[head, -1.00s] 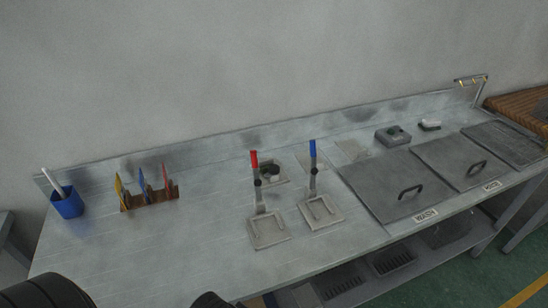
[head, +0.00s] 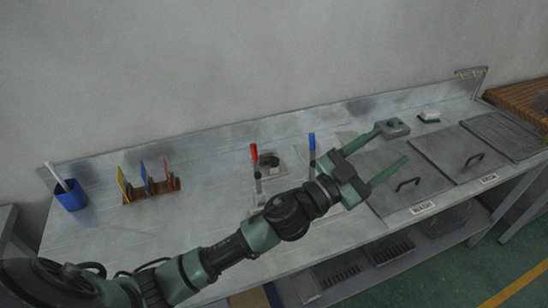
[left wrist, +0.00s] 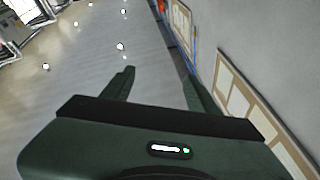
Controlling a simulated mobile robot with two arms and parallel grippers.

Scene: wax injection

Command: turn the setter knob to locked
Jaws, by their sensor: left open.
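Two things on the bench could be the setter knob, and I cannot tell which it is. One is a small grey box with a dark green round top (head: 393,127) at the back right. The other is a dark round part (head: 268,160) on a light plate behind the red-handled clamp. My left gripper (head: 392,145) is open and empty above the bench, one fingertip overlapping the grey box's edge in the head view. Contact cannot be told. In the left wrist view the open fingers (left wrist: 158,75) have nothing between them. My right gripper is not in view.
A red-handled clamp (head: 254,157) and a blue-handled clamp (head: 312,146) stand upright, partly behind my left arm. Lidded basins (head: 463,151) lie to the right. A tool rack (head: 150,192) and blue cup (head: 72,198) stand left. A wall closes the back.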

